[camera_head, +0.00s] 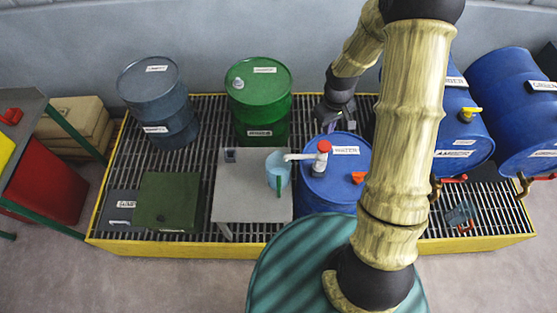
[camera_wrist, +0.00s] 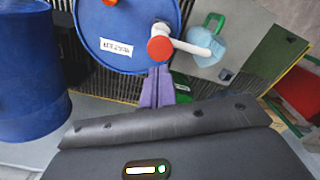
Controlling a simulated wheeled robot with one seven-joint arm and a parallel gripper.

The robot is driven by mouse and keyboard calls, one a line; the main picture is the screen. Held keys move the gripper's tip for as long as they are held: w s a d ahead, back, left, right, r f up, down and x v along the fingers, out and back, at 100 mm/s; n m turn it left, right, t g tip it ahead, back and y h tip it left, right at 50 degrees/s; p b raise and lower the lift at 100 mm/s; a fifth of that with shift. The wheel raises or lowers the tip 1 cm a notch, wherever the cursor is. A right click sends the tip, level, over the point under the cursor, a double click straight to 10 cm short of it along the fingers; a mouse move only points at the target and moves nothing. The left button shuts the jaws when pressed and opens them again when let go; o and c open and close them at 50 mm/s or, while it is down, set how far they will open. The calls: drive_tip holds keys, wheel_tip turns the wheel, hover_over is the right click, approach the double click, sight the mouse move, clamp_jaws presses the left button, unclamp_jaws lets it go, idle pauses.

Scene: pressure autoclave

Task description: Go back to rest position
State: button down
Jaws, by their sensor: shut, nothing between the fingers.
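My gripper (camera_head: 329,125) is behind the blue drum with the white label and the red-and-white pump, as the head view shows it. In the wrist view my gripper's purple fingers (camera_wrist: 158,85) are together with nothing between them. They point toward the edge of the blue drum (camera_wrist: 120,30), below its red pump knob (camera_wrist: 159,49). In the head view that blue drum (camera_head: 335,195) is partly hidden by my arm. Whether the fingers touch the drum I cannot tell.
A teal jug (camera_head: 279,167) stands under the pump spout on a grey stand (camera_head: 240,206). A green drum (camera_head: 262,110) and a grey-blue drum (camera_head: 160,105) stand on the yellow-edged grating to the left. Blue drums (camera_head: 505,95) lie on their sides at right.

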drive_tip(key=shift+r, duration=0.2)
idle(0.5)
drive_tip(key=s+r+m+t+b, duration=0.1)
drive_tip(key=s+r+m+b, duration=0.2)
drive_tip(key=s, duration=0.4)
drive_tip(key=s+r+m+t+b, duration=0.1)
drive_tip(key=s+r+m+b, duration=0.2)
drive_tip(key=s+b, duration=0.2)
drive_tip(key=shift+s+r+t, duration=0.3)
drive_tip(key=shift+s, duration=0.9)
idle(0.5)
